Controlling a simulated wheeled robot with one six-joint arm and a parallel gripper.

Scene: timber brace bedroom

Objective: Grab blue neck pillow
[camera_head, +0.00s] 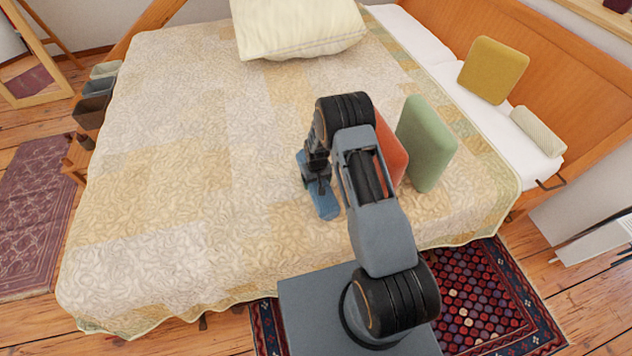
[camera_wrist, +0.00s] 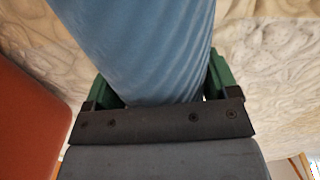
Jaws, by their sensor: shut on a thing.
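The blue neck pillow (camera_head: 324,203) is on or just above the patterned bed, partly hidden behind my arm in the head view. In the wrist view the blue pillow (camera_wrist: 145,45) fills the space between the green fingers. My gripper (camera_head: 317,182) points down at it, and in the wrist view my gripper (camera_wrist: 165,90) is shut on it, with one finger along each side. The fingertips are hidden in the wrist view. I cannot tell whether the pillow touches the bed.
A red-orange cushion (camera_head: 391,150) stands close to the right of my gripper, with a green cushion (camera_head: 425,143) beyond it. A cream pillow (camera_head: 297,27) lies at the bed's far side. A yellow cushion (camera_head: 493,70) leans near the headboard. The bed (camera_head: 150,180) is clear to the left.

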